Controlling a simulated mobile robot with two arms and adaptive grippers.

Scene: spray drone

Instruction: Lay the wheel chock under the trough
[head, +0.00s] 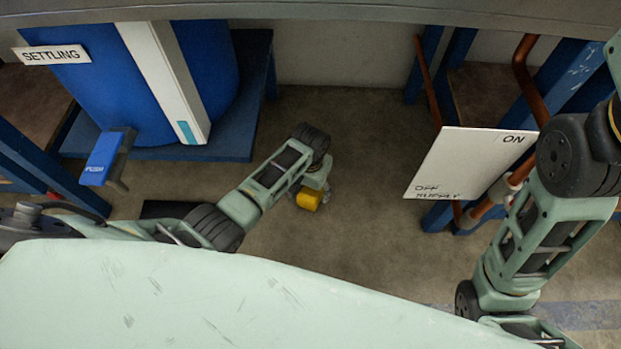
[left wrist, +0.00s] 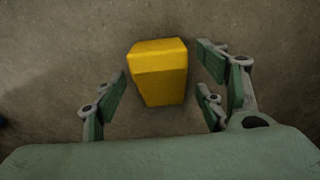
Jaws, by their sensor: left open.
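The yellow wheel chock (head: 309,199) is in the middle of the head view, just below my left gripper (head: 320,188), which partly covers it. In the left wrist view the chock (left wrist: 158,72) sits against bare floor, between the spread fingers of my left gripper (left wrist: 162,82). Those fingers are open, with a visible gap on both sides of the chock. A long grey edge (head: 330,12) crosses the top of the head view; I cannot tell whether it is the trough. My right arm rises at the right, and its gripper is out of view.
A blue tank (head: 80,75) on a blue base (head: 235,145) stands at the upper left, near a SETTLING sign (head: 52,54). A white ON/OFF SUPPLY board (head: 465,165) and copper pipes (head: 525,75) are at the right. The floor (head: 365,140) between them is clear.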

